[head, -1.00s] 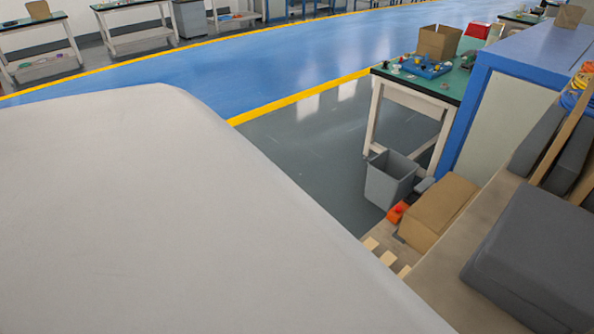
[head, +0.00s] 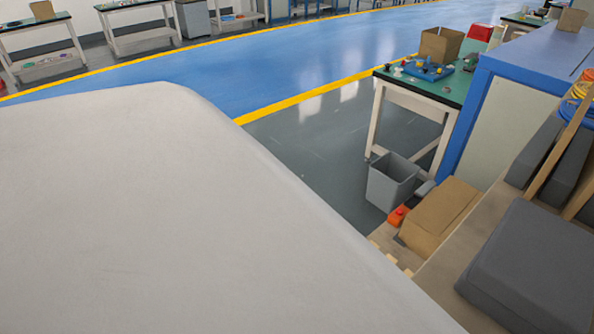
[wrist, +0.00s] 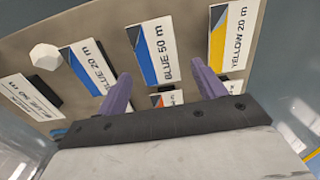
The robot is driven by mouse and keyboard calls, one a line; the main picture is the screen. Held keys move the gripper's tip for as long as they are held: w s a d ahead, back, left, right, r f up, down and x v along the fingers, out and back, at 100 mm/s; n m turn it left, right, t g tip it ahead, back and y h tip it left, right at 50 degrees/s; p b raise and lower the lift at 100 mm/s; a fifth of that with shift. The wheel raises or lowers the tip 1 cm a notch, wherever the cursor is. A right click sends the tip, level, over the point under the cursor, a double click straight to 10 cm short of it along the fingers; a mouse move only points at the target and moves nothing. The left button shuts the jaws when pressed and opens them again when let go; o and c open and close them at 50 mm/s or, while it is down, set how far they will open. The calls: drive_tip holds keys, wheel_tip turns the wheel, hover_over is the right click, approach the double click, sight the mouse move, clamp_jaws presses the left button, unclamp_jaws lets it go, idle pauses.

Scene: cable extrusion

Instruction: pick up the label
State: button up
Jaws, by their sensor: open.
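In the wrist view several white printed labels sit on a beige panel. The label reading BLUE 50 m (wrist: 157,48) is upright in the middle, with a blue and grey corner. My gripper (wrist: 158,69) has two purple fingers spread apart, one at each side of this label's lower part in the picture. A label that seems to read BLUE 20 m (wrist: 88,66) is to the left, near the left finger. A YELLOW 20 m label (wrist: 231,34) is to the right.
In the wrist view a white hexagonal knob (wrist: 46,57) and another label (wrist: 30,97) are at the left. The head view shows a grey bin (head: 392,182), a cardboard box (head: 438,215), a green-topped table (head: 447,88) and dark grey blocks (head: 530,265) at the right.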

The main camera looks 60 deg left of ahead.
drive_tip(key=shift+f, duration=0.2)
idle(0.5)
drive_tip(key=c, duration=0.9)
